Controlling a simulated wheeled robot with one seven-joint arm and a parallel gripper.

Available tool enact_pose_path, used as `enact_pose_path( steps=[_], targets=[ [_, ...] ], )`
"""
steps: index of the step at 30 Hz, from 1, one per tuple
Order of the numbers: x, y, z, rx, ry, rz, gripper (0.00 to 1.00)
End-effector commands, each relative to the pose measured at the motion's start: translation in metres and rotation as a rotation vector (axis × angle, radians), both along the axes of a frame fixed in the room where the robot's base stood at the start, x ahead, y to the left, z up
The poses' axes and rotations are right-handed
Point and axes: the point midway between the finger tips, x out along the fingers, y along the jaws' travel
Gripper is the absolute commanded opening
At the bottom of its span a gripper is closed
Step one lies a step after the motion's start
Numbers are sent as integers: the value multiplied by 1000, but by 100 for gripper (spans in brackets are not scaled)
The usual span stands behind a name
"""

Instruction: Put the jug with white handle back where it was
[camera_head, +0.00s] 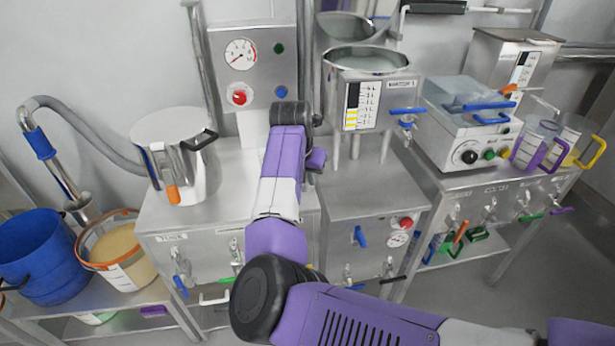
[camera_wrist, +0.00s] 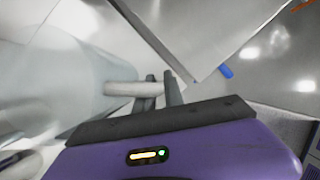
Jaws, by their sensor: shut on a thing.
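In the wrist view the jug with white handle (camera_wrist: 55,85) fills the left side as a large, pale, see-through body. Its white handle (camera_wrist: 122,88) reaches right to the dark fingers of my gripper (camera_wrist: 161,88), which are shut on the handle's end. A metal box-like surface lies close beyond the fingertips. In the head view my purple arm reaches up over the middle benches, and I cannot make out the held jug or the fingers there.
A steel vessel (camera_head: 367,66) on legs stands behind my arm. A lidded steel pot (camera_head: 178,160) stands left. Blue (camera_head: 39,262) and cream-filled (camera_head: 118,255) buckets sit lower left.

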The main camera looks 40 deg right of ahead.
Motion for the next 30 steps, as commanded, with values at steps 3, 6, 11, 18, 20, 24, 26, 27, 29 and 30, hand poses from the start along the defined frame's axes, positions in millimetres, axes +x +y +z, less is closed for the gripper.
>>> enact_pose_path(
  steps=[3,6,11,18,20,24,26,27,29,30],
  targets=[
    [0,0,1,-1,-1,0,0],
    [0,0,0,-1,0,0,0],
    [0,0,-1,0,0,1,35],
    [0,0,-1,0,0,1,35],
    [0,0,0,0,0,1,35],
    [0,3,8,-1,-1,1,35],
    [-1,6,16,-2,-1,1,35],
    [-2,9,22,-1,-3,1,35],
    [-5,13,33,0,-3,0,35],
    [-5,16,41,-2,-3,2,35]
  ],
)
